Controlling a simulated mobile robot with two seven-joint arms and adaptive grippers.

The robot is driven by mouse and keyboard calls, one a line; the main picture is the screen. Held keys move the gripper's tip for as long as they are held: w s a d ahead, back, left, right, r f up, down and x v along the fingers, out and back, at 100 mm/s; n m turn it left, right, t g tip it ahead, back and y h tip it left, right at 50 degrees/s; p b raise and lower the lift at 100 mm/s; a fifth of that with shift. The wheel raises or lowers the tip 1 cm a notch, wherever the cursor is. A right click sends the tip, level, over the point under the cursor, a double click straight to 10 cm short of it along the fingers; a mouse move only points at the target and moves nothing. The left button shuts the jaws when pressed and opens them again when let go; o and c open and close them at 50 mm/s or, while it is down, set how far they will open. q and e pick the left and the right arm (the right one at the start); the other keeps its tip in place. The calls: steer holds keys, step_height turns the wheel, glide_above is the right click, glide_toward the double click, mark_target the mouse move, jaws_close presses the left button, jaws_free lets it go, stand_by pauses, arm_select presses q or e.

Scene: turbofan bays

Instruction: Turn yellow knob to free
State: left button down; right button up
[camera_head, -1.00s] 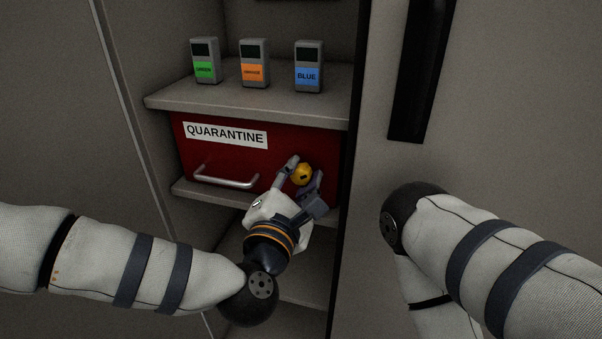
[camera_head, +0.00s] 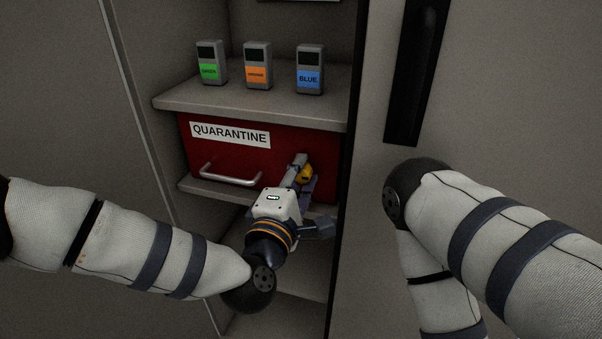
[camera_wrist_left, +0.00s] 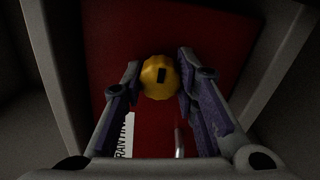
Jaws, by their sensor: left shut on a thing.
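The yellow knob (camera_head: 306,173) is on the right part of the red drawer front marked QUARANTINE (camera_head: 182,147). In the left wrist view the round yellow knob (camera_wrist_left: 158,80) has a short dark mark on its face. My left gripper (camera_head: 303,174) is shut on the knob, with one finger on each side of it; its fingers also show in the left wrist view (camera_wrist_left: 160,76). In the head view the fingers hide part of the knob. My right arm shows at the right, but its gripper is out of view.
A silver bar handle (camera_head: 230,179) is on the drawer front, left of the knob. Green (camera_head: 211,64), orange (camera_head: 258,66) and blue (camera_head: 310,70) labelled devices stand on the shelf above (camera_head: 240,103). A black door handle (camera_head: 416,75) is at the right.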

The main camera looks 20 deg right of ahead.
stand_by(0.4)
arm_select(q)
steer(key=c, duration=1.2)
jaws_free()
steer(key=shift+c, duration=0.2)
steer(key=v, duration=1.2)
steer(key=shift+f, duration=0.1)
